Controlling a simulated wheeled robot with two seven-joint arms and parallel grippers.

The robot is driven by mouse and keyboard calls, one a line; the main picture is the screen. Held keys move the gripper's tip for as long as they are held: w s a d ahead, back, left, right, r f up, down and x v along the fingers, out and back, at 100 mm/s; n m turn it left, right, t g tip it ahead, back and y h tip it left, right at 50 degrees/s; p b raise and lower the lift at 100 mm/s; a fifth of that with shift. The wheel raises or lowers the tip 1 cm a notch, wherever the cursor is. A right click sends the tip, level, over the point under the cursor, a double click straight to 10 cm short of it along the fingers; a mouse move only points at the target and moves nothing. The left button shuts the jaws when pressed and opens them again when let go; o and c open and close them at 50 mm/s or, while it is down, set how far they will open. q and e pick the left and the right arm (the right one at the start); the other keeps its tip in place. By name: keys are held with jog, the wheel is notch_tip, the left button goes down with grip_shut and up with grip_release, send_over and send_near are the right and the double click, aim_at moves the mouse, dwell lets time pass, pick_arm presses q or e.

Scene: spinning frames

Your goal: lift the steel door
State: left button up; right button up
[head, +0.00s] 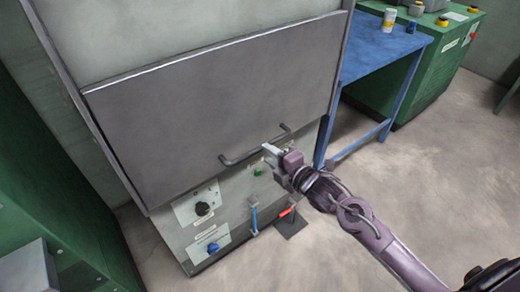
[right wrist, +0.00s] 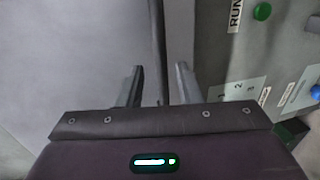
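The steel door (head: 215,105) is a flat grey panel on the front of a pale machine cabinet. Its dark bar handle (head: 240,157) runs along the door's lower edge. My right gripper (head: 270,153) is at the right part of this handle. In the right wrist view, the two fingers of my right gripper (right wrist: 160,84) stand apart. The dark handle (right wrist: 157,40) runs between them, with a visible gap on each side. The door's lower edge appears level with the cabinet front just above the control panel. My left gripper is out of view.
Below the door are a black knob (head: 203,209), a blue knob (head: 213,247), a green button (head: 258,171) and a blue lever (head: 253,217). A red pedal (head: 287,212) is on the floor. A blue table (head: 375,50) stands right; open floor lies in front.

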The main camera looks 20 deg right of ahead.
aim_at(261, 150)
jog(key=shift+x, duration=2.65)
grip_shut()
